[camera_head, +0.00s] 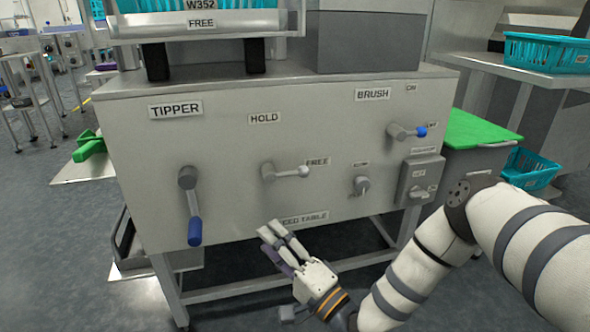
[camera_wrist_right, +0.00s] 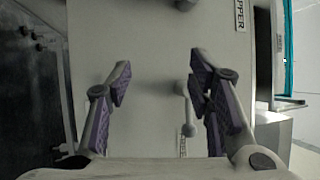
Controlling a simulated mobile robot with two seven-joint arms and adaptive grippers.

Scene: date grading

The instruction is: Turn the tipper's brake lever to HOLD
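The brake lever (camera_head: 285,172) is a short grey lever with a pale ball knob on the tipper's front panel (camera_head: 130,140). It lies nearly level, its knob pointing right toward the FREE label (camera_head: 317,161). The HOLD label (camera_head: 264,118) is above its pivot. My right gripper (camera_head: 268,232) is below the lever in the head view, open and empty. In the right wrist view its fingers (camera_wrist_right: 159,66) are spread wide, and the lever (camera_wrist_right: 188,115) shows between them, close beside the right-hand finger. I see no contact. My left gripper is out of view.
A blue-handled lever (camera_head: 193,215) hangs down under the TIPPER label (camera_head: 175,109). Right of the brake lever are a small knob (camera_head: 360,186), a blue-tipped lever (camera_head: 408,131) and a switch box (camera_head: 420,180). The panel around the brake lever is clear.

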